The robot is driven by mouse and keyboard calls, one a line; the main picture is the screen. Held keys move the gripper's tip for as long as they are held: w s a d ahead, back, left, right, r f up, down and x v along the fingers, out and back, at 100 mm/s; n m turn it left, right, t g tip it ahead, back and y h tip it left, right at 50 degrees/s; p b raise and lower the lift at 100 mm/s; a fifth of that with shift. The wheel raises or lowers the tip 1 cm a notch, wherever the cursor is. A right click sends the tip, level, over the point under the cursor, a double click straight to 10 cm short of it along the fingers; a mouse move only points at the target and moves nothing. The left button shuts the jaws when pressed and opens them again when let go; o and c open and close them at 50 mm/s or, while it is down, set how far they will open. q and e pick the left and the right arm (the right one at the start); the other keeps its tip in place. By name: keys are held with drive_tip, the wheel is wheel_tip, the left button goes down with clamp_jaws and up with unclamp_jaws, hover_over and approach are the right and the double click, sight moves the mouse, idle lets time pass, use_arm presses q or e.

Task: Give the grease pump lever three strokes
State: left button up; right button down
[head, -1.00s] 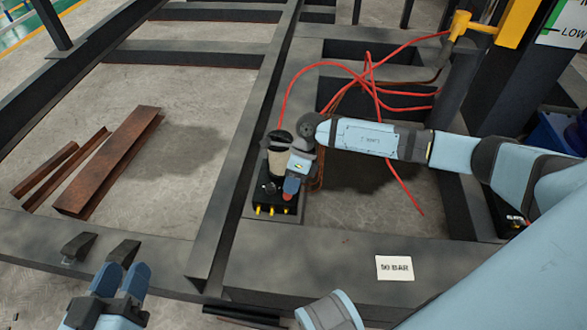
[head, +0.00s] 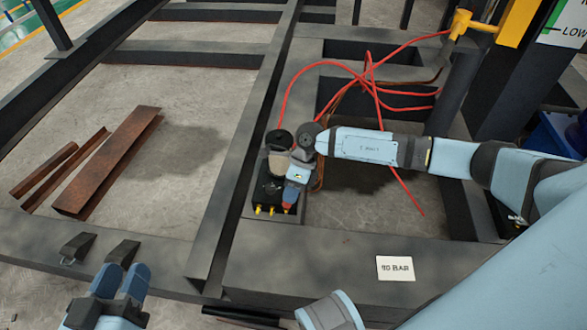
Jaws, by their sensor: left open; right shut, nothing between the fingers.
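The grease pump, with its beige reservoir (head: 277,164), black cap (head: 279,140) and black base (head: 264,193) with yellow fittings, stands on the dark frame near the middle of the head view. My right gripper (head: 291,202) is shut at the pump's right front, with its fingers pointing down over the base. A small red part (head: 287,206) shows at its fingertips; I cannot tell whether they touch it. The lever is not clearly visible; my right wrist and gripper hide part of the pump. My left gripper (head: 121,279) is open and empty at the lower left, away from the pump.
Red hoses (head: 345,64) loop behind the pump and past my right forearm. A white card reading "BAR" (head: 395,268) lies on the front beam. Rusty steel sections (head: 108,165) lie on the floor at left.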

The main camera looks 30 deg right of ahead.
sight(290, 205)
drive_tip(key=shift+s+a+f, duration=0.2)
drive_tip(key=shift+s+f, duration=0.05)
drive_tip(key=shift+f, duration=0.5)
drive_tip(key=shift+s+a+f+b, duration=0.1)
drive_tip(key=shift+s+f+b, duration=0.1)
drive_tip(key=shift+f+b, duration=0.3)
drive_tip(key=shift+f, duration=0.1)
drive_tip(key=shift+s+a+f, duration=0.15)
drive_tip(key=shift+f, duration=0.4)
drive_tip(key=shift+r, duration=0.25)
drive_tip(key=w+d+r+p, duration=0.2)
drive_tip(key=w+r, duration=0.1)
drive_tip(key=r, duration=0.2)
drive_tip(key=w+d+r+p, duration=0.2)
drive_tip(key=w+r, duration=0.1)
drive_tip(key=r, duration=0.3)
drive_tip(key=shift+d+p, duration=0.25)
drive_tip(key=shift+p, duration=0.1)
